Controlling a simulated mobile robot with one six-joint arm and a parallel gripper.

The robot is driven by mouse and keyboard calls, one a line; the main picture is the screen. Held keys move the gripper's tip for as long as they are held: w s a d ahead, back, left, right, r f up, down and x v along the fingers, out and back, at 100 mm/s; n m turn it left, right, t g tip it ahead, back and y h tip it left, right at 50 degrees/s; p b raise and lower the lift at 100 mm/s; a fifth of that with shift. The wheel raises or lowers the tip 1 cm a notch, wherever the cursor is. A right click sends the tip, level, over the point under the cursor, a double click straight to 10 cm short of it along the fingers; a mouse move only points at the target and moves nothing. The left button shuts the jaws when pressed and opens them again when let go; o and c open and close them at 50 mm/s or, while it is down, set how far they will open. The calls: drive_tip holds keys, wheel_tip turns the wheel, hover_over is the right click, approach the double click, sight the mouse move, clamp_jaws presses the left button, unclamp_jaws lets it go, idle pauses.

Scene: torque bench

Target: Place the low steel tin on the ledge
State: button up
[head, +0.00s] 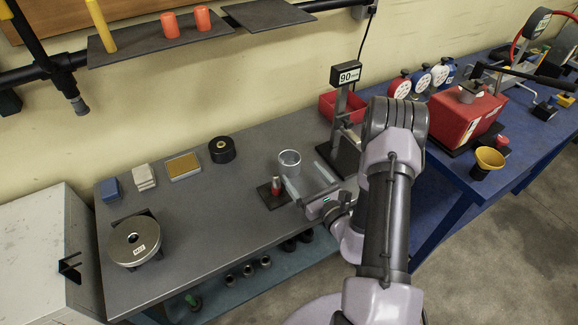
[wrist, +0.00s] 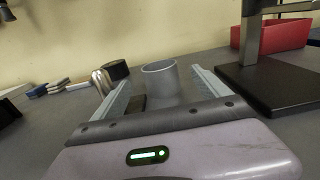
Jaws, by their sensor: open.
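The low steel tin (head: 289,163) is a short, open-topped grey cylinder upright on the grey bench. In the wrist view, the tin (wrist: 160,82) appears between the far ends of my two fingers. My gripper (head: 301,171) is open and low over the bench, with its fingers pointing at the tin. I cannot tell whether either finger touches it. Dark flat ledges are on the wall above: one (head: 135,45) carries a yellow cylinder and two orange ones, the other (head: 267,14) is bare. I cannot tell which is the task's ledge.
A small red-and-silver piece (head: 275,187) stands on a dark plate left of my fingers. A gauge stand (head: 345,155) is close on the right, before a red bin (head: 338,105). A black roll (head: 222,150) and several small blocks lie behind left. The bench's front middle is clear.

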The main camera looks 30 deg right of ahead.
sight(285, 152)
drive_tip(key=w, duration=0.8)
drive_tip(key=shift+a, duration=0.25)
drive_tip(key=c, duration=1.6)
